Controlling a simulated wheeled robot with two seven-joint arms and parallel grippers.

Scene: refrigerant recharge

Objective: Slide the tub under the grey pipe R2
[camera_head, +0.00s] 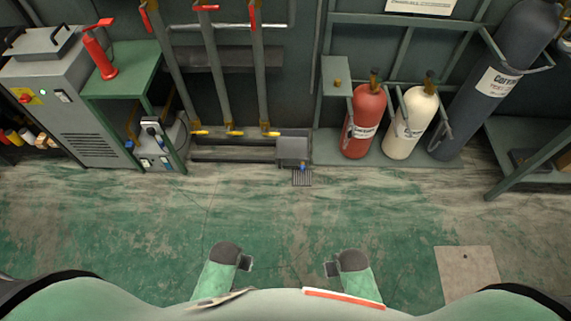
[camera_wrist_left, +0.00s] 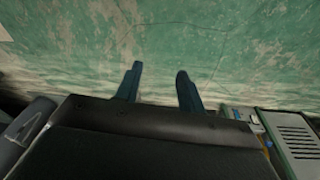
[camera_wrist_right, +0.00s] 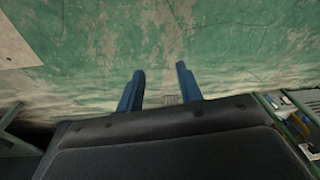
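Three upright grey pipes stand at the back wall, a left pipe (camera_head: 175,70), a middle pipe (camera_head: 217,70) and a right pipe (camera_head: 259,75). Each has a red handle at the top and a yellow lower end. I cannot read any label marking R2. A small grey box (camera_head: 292,149), possibly the tub, sits just right of the pipes' lower ends; I cannot tell for sure. My left gripper (camera_head: 247,262) and right gripper (camera_head: 330,268) are close to my body, far from the pipes. Both are open and empty, fingers apart in the left wrist view (camera_wrist_left: 158,85) and right wrist view (camera_wrist_right: 160,82).
A grey machine (camera_head: 85,130) and a green table (camera_head: 125,75) stand at the left. A red cylinder (camera_head: 365,120), a white cylinder (camera_head: 410,125) and a large dark cylinder (camera_head: 485,90) stand at the right. The middle floor is clear.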

